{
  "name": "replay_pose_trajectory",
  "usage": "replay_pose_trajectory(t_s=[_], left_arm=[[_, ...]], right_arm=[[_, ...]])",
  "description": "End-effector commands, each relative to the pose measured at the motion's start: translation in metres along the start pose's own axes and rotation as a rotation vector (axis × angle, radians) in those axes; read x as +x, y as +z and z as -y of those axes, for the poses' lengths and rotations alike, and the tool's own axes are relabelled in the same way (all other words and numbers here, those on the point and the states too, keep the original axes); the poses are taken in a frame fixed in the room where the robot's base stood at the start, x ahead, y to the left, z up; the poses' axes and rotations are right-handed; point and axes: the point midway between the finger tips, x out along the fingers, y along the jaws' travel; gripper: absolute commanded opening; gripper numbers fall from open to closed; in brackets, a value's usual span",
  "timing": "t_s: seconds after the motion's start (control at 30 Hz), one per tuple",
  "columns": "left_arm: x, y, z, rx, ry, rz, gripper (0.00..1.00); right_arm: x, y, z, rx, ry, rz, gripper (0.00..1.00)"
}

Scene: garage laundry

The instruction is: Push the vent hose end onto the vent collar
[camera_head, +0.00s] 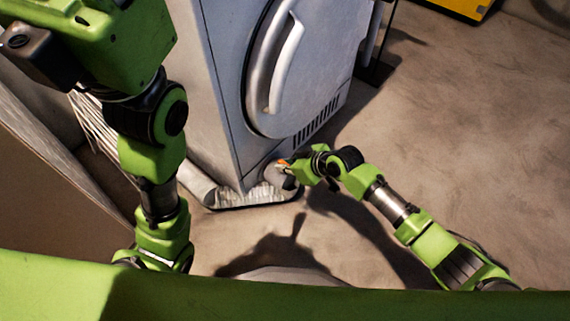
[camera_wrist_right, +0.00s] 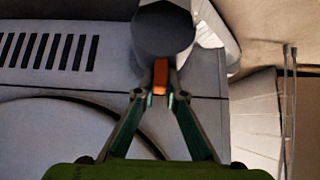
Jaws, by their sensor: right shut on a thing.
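The vent hose (camera_head: 240,198) is a pale, crinkled tube lying on the floor along the foot of the grey dryer. Its round grey end (camera_head: 272,174) is at the dryer's near lower corner. It shows as a dark grey disc in the right wrist view (camera_wrist_right: 163,32). My right gripper (camera_head: 287,168) is shut on the orange tab (camera_wrist_right: 160,75) of the hose end, close to the dryer front. I cannot make out the vent collar in either view. My left arm stands at the left; its fingers do not show.
The dryer (camera_head: 210,100) has a round door with a handle (camera_head: 287,62) and a slotted vent (camera_head: 315,122). A pale ribbed piece (camera_head: 92,122) stands left, behind my left arm, beside a brown panel (camera_head: 50,180). The floor (camera_head: 470,140) at right is clear.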

Motion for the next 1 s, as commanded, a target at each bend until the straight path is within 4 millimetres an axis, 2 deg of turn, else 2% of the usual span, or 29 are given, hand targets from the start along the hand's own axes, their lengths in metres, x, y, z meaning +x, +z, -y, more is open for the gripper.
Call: replay_pose_trajectory(t_s=[0.6,0.63,0.7,1.0], left_arm=[[0.0016,-0.0011,-0.0004,0.001,0.002,-0.006,0.40],[0.0018,-0.0011,-0.0004,0.001,0.002,-0.006,0.40],[0.0021,-0.0013,-0.0005,0.001,0.003,-0.007,0.40],[0.0020,-0.0012,-0.0013,0.003,0.010,-0.006,0.40]], right_arm=[[0.0033,-0.0039,-0.0005,0.000,0.001,0.000,0.00],[0.0032,-0.0038,-0.0005,0.000,0.001,0.000,0.16],[0.0032,-0.0037,-0.0005,0.000,0.001,0.000,0.30],[0.0033,-0.0027,-0.0002,0.000,0.000,0.001,0.30]])
